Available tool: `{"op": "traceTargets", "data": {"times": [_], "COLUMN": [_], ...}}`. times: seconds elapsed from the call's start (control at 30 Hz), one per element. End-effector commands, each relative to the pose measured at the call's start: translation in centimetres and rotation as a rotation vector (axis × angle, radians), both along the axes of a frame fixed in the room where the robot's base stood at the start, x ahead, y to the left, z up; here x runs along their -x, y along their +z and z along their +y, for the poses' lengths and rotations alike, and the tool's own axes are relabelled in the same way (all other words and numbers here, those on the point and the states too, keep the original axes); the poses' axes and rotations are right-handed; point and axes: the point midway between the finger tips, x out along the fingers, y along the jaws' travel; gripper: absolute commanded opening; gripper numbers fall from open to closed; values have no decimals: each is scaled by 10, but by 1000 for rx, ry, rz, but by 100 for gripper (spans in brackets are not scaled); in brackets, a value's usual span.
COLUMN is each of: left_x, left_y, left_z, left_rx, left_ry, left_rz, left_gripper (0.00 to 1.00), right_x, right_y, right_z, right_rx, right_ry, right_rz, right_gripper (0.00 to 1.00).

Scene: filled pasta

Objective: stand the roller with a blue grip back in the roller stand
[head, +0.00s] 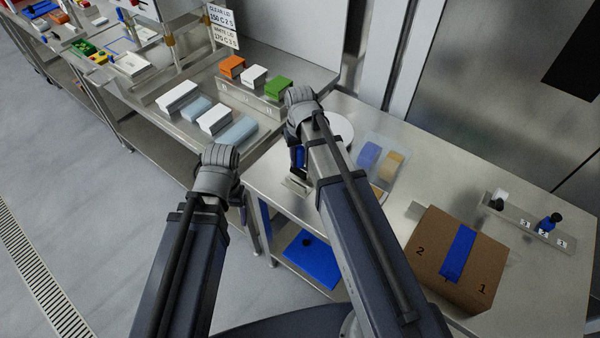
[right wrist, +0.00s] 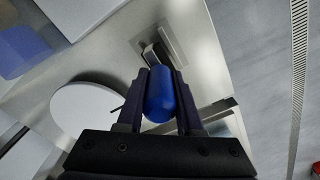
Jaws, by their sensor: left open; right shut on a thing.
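The roller's blue grip (right wrist: 160,97) is between the fingers of my right gripper (right wrist: 160,82) in the right wrist view. A little of the blue shows beside my right wrist in the head view (head: 298,157). A short metal part (right wrist: 150,54) shows past the grip's far end. Just beyond it lies a small pale metal piece with a raised strip (right wrist: 174,42), also in the head view (head: 295,186); it may be the roller stand. I cannot tell whether the roller touches it. My left gripper (head: 238,192) hangs left of the table, its fingers mostly hidden by its wrist.
A white round plate (head: 340,128) and a clear tray (head: 371,140) with blue and tan blocks lie beyond my right arm. A cardboard box (head: 455,258) and a numbered rack (head: 520,226) stand to the right. A shelf with a blue sheet (head: 312,262) is below.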

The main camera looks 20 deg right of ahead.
Motion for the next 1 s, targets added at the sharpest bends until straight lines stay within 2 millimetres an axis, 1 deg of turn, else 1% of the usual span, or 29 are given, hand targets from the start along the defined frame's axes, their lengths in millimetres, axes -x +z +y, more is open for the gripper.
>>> {"op": "traceTargets", "data": {"times": [0.17, 0.27, 0.4, 0.5, 0.77, 0.93, 0.97, 1.0], "left_x": [0, 0, 0, 0, 0, 0, 0, 0], "left_y": [-3, -11, -30, -39, -37, -42, -41, -40], "left_z": [0, 0, 0, 0, 0, 0, 0, 0], "left_rx": [0, 0, 0, 0, 0, 0, 0, 0], "left_ry": [0, 0, 1, 1, 1, 1, 1, 1], "left_rz": [0, 0, 0, 0, 0, 0, 0, 0], "left_gripper": [74, 74, 74, 74, 74, 74, 74, 74], "right_x": [0, 0, 0, 0, 0, 0, 0, 0], "right_y": [-3, -11, -30, -39, -37, -42, -41, -40], "right_z": [0, 0, 0, 0, 0, 0, 0, 0], "right_rx": [0, 0, 0, 0, 0, 0, 0, 0], "right_ry": [0, 0, 0, 0, 0, 0, 0, 0], "right_rz": [0, 0, 0, 0, 0, 0, 0, 0], "right_gripper": [0, 0, 0, 0, 0, 0, 38, 42]}}
